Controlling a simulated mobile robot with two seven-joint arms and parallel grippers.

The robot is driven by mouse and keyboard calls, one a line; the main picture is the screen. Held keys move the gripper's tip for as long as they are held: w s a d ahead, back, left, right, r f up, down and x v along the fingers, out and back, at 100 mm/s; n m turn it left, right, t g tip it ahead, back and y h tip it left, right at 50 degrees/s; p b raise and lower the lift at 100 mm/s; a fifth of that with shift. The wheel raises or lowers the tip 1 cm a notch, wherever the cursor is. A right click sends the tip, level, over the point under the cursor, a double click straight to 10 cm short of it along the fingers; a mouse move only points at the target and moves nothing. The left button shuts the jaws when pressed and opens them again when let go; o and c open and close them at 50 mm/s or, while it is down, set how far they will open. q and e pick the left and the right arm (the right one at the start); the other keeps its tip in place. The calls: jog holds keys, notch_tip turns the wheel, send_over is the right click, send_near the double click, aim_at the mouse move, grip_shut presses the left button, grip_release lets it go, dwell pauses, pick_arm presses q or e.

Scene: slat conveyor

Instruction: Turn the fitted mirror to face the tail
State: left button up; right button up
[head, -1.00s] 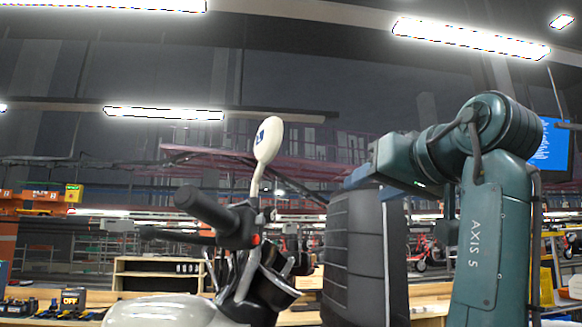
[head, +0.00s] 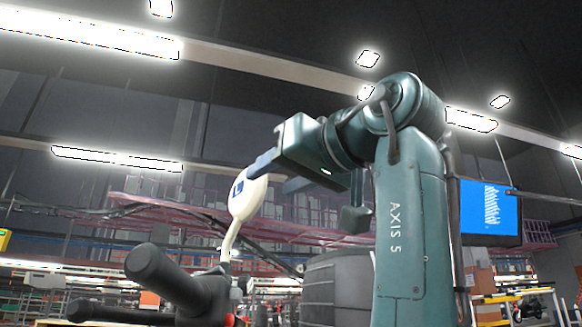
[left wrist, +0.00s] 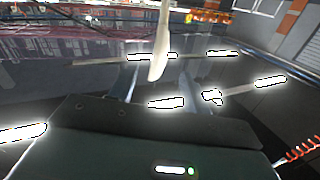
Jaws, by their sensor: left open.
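The fitted mirror (head: 250,198) is a cream oval head with a blue mark, on a curved cream stem (head: 231,238) above the black handlebar grip (head: 165,278). My left gripper (head: 274,174) is open at the mirror head's upper right, with one dark blue finger overlapping its top edge. In the left wrist view the mirror (left wrist: 159,62) shows thin and edge-on between the two spread fingers (left wrist: 165,88). I cannot tell whether either finger touches it. The reflecting face is not clearly visible. My right gripper is not in view.
A large dark ribbed casing (head: 338,285) stands behind and right of the handlebar. A blue screen (head: 489,208) hangs at the right. A pink overhead frame (head: 150,208) runs across the background. The space left of the mirror is clear.

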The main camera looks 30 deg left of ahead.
aim_at(235, 194)
pick_arm(q)
jog(key=p+x, duration=0.1)
jog(key=x, duration=0.9)
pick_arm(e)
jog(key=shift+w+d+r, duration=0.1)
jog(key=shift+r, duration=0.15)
pick_arm(q)
jog(key=shift+c, duration=0.6)
grip_shut()
jog(key=shift+s+a+m+t+h, duration=0.1)
jog(key=shift+s+m+t+h, duration=0.2)
jog(key=shift+t, duration=0.35)
jog(key=shift+s+a+m+t+h, duration=0.1)
jog(key=shift+m+t+h, duration=0.25)
jog(key=shift+t, duration=0.3)
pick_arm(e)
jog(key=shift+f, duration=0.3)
pick_arm(q)
jog(key=shift+s+m+t+b, duration=0.15)
jog(key=shift+m+t+b, duration=0.1)
jog(key=shift+t+b, duration=0.15)
jog(key=shift+s+a+m+t+h, duration=0.15)
jog(key=shift+a+m+t+h, duration=0.1)
jog(key=shift+m+t+h, duration=0.4)
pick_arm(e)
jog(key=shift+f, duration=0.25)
pick_arm(q)
jog(key=shift+t, duration=0.25)
